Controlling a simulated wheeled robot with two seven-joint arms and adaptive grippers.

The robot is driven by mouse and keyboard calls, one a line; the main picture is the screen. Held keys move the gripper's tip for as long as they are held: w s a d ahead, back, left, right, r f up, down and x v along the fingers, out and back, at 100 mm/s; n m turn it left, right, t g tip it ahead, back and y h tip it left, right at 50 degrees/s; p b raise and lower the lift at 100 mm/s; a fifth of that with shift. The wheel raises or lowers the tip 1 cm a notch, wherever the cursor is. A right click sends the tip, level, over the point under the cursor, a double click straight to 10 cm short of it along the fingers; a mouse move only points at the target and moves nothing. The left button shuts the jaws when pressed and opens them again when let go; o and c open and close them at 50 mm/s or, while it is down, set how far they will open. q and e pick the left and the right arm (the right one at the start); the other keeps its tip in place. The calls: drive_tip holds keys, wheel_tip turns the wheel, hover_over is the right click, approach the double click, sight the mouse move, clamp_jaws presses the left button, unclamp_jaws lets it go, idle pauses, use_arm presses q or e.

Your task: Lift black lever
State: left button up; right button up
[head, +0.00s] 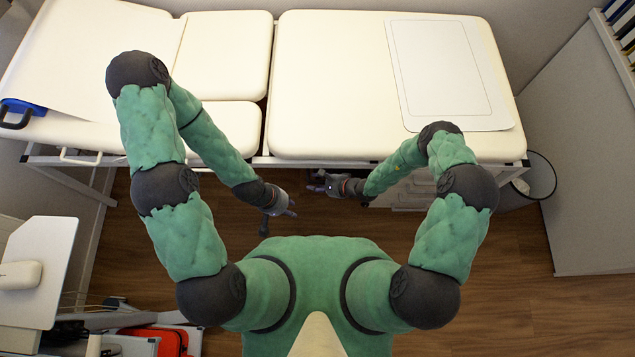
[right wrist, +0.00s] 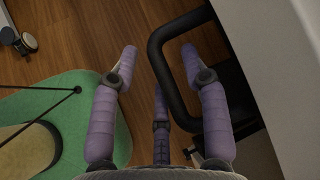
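A black bent bar (right wrist: 158,62), which looks like the black lever, shows in the right wrist view beside the pale table side. My right gripper (right wrist: 159,50) is open, with its purple fingers spread. The bar passes between the left and right fingers, closer to the right one; I cannot tell whether it touches. In the head view my right gripper (head: 322,186) is at the front edge of the padded table. My left gripper (head: 284,203) is to its left, lower in the picture; its fingers are too small to judge.
The cream padded table (head: 340,75) spans the back, with a white sheet (head: 447,70) on its right. A blue item with a black handle (head: 22,110) lies at far left. A bin (head: 535,178) stands right, a white cart (head: 40,265) left. The wooden floor (head: 520,300) is clear at right.

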drive_tip(key=shift+d, duration=0.1)
drive_tip(key=v, duration=1.1)
drive_tip(key=shift+d+r, duration=0.3)
drive_tip(key=shift+s, duration=0.2)
drive_tip(key=s+r+n+g+h, duration=0.2)
drive_tip(key=s+n+g, duration=0.5)
drive_tip(key=s, duration=0.5)
drive_tip(key=r+n+t+h, duration=0.1)
drive_tip(key=n, duration=0.1)
drive_tip(key=w+d+r+n+t+h, duration=0.1)
drive_tip(key=r+n, duration=0.1)
drive_tip(key=w+d+r+n+t+h, duration=0.1)
drive_tip(key=r+n, duration=0.1)
